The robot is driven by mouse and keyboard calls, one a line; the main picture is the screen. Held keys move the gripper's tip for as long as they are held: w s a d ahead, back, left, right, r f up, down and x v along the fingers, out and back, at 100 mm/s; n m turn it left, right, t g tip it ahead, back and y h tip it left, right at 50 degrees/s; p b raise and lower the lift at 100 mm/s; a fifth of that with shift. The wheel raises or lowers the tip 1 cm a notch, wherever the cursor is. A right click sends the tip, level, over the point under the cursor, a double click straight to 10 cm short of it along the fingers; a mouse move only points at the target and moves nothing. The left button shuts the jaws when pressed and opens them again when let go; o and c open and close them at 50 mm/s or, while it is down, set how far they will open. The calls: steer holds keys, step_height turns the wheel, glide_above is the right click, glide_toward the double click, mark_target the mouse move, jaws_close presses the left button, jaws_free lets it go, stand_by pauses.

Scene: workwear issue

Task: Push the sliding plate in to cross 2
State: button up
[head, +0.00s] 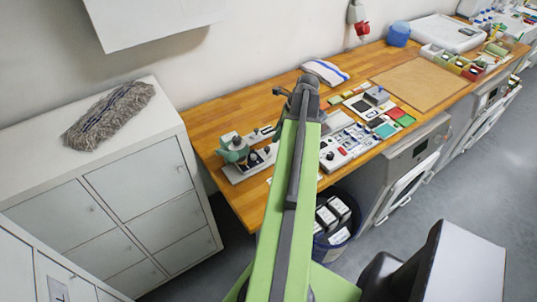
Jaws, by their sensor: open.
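My green arm reaches from the bottom up over the wooden bench (225,120). My gripper (300,88) is at its far end, above the bench and small in the picture; it is open, with nothing seen between its jaws. Left of the arm, a teal-green device (234,150) with a dark knob stands on a pale base. Right of the arm are panels with knobs, switches and coloured pads (384,130). I cannot make out which part is the sliding plate, and no cross 2 is legible. My arm hides part of the bench between these devices.
A folded cloth (326,72) lies behind my gripper. A brown board (419,82) and a sectioned tray (452,63) lie farther right. A blue bin (330,248) with boxes stands in front of the bench. A white cabinet (110,190) is at left. Grey floor is free at right.

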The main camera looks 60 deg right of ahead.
mark_target(268, 148)
steer(key=b+x, duration=0.7)
steer(key=x, duration=0.2)
steer(key=shift+f, duration=0.25)
steer(key=shift+r, duration=0.1)
jaws_close()
stand_by(0.9)
